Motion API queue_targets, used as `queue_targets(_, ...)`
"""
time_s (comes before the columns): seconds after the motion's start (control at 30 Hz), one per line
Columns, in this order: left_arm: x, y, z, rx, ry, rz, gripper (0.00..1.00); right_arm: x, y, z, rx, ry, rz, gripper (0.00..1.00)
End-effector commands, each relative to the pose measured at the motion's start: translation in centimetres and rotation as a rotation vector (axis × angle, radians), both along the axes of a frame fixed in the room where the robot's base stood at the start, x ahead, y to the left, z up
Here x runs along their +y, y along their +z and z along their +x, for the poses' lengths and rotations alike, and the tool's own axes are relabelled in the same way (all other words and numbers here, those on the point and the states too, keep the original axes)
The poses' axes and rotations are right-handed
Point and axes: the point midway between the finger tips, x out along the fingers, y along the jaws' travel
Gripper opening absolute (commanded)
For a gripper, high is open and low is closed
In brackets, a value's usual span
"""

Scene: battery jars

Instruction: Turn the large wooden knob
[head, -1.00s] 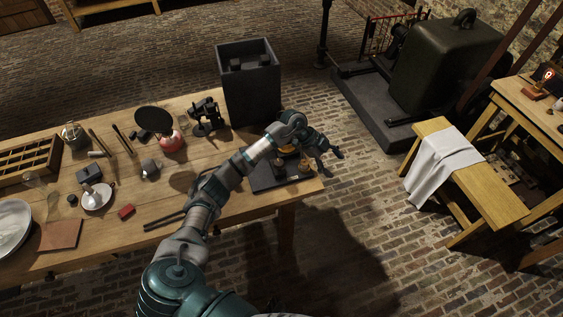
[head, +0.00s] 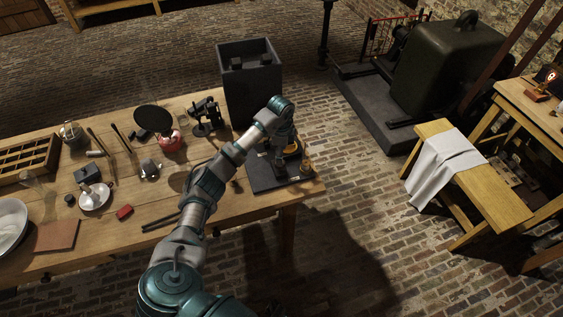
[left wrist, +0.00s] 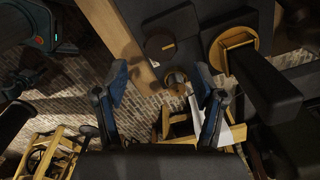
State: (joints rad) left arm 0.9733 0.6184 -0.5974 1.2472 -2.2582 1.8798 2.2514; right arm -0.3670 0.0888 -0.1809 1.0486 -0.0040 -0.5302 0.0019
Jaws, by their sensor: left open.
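A dark flat base (head: 262,184) with brass-coloured fittings sits at the table's right end. My left gripper (head: 279,160) is over it, pointing down and hiding part of it. A yellow round part (head: 292,149) shows just beside the gripper. In the left wrist view my left gripper (left wrist: 161,73) is open, its two blue-tipped fingers apart with nothing held. A dark round knob-like piece (left wrist: 160,46) and a small brass ring (left wrist: 175,79) show between and beyond the fingertips. A larger brass disc (left wrist: 233,42) with a dark block is to the right. I cannot tell which is the large wooden knob.
A tall dark box (head: 250,85) stands behind the base. A black stand (head: 207,117), a red-based lamp (head: 171,140) and small tools cover the table (head: 225,190) to the left. A bench with white cloth (head: 440,165) is apart to the right.

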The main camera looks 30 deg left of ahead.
Motion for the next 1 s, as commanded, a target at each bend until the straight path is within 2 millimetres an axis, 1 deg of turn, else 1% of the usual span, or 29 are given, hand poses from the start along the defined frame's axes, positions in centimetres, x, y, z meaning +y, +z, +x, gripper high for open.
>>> queue_targets(0.03, 0.0, -1.2, -0.1, 0.005, 0.002, -0.001, 0.7, 0.1, 0.0, 0.1, -0.001, -0.001, 0.0, 0.4)
queue_targets(0.1, 0.0, -2.5, -0.1, 0.004, 0.002, -0.002, 0.7, 0.1, 0.1, 0.3, -0.001, -0.001, 0.001, 0.4)
queue_targets(0.2, 0.0, -3.9, 0.0, 0.002, 0.001, 0.0, 0.7, 0.2, 0.1, 0.5, 0.0, -0.001, 0.002, 0.4)
queue_targets(0.3, -0.1, -4.8, 0.0, 0.002, 0.0, 0.0, 0.7, 0.2, 0.2, 0.7, -0.002, -0.001, 0.002, 0.4)
queue_targets(0.43, -0.3, -5.3, 0.0, 0.001, 0.0, 0.002, 0.7, 0.2, 0.2, 0.8, -0.004, -0.001, 0.003, 0.4)
queue_targets(0.67, -0.2, -5.4, 0.0, 0.0, 0.0, 0.001, 0.7, 0.1, 0.3, 0.9, -0.005, 0.0, 0.001, 0.4)
queue_targets(0.77, 0.0, -5.4, 0.0, 0.001, 0.0, 0.0, 0.47, -0.1, 0.3, 0.9, -0.004, 0.001, -0.001, 0.4)
queue_targets(0.8, 0.0, -5.4, 0.0, 0.001, 0.0, 0.0, 0.37, -0.2, 0.3, 0.9, -0.005, 0.001, -0.002, 0.4)
queue_targets(0.87, 0.0, -5.4, 0.0, 0.001, 0.0, 0.0, 0.22, -0.2, 0.3, 0.9, -0.004, 0.002, -0.004, 0.4)
queue_targets(0.9, 0.0, -5.4, 0.0, 0.001, 0.001, 0.0, 0.12, -0.2, 0.3, 0.9, -0.004, 0.001, -0.002, 0.4)
queue_targets(0.93, 0.0, -5.4, 0.0, 0.001, 0.001, 0.001, 0.1, -0.2, 0.3, 0.9, -0.004, 0.001, -0.002, 0.4)
queue_targets(1.0, 0.0, -5.4, 0.0, 0.001, 0.001, 0.001, 0.1, -0.2, 0.3, 0.9, -0.004, 0.001, -0.002, 0.4)
